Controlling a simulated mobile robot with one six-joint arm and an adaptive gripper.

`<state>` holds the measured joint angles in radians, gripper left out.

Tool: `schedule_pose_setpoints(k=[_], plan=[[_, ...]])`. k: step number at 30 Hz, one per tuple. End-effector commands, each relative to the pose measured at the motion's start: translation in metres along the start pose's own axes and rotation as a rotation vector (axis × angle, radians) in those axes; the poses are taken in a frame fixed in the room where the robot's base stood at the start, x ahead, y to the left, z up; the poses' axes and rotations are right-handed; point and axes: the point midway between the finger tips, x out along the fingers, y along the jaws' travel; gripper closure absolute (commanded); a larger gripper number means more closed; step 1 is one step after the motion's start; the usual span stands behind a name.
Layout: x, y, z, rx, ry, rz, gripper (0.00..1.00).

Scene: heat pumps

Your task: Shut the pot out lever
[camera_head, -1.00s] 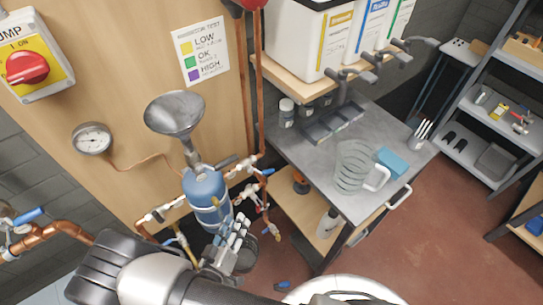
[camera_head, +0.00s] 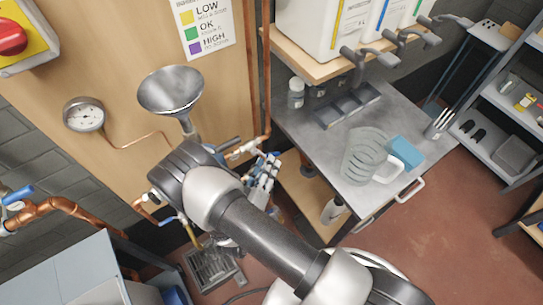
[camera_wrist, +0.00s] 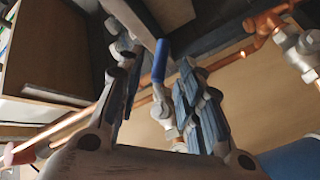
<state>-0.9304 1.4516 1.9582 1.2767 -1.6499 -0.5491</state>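A blue-handled lever (camera_wrist: 160,62) on a metal valve (camera_wrist: 165,115) shows in the wrist view, between my gripper's two fingers. My gripper (camera_wrist: 157,55) is open, with a gap on both sides of the handle; I cannot tell whether either finger touches it. In the head view my gripper (camera_head: 264,180) is by the copper pipework right of the pot. My arm hides the blue pot there, and the funnel (camera_head: 171,91) stands above it. No label is readable on the lever, so I cannot tell from the frames which valve it is.
Copper pipe (camera_wrist: 70,122) runs close behind my fingers, with another metal valve (camera_wrist: 305,50) at the right. A floor drain (camera_head: 214,266) lies below. Open floor is at the right.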

Motion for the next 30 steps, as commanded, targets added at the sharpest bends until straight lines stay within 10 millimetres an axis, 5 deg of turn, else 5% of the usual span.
schedule_pose_setpoints(k=[9,20,30], plan=[[0.043,0.000,0.000,0.001,-0.001,0.002,0.66],[0.047,0.000,-0.001,0.001,0.001,0.000,0.66],[0.047,0.000,0.000,0.001,0.001,0.000,0.89]])
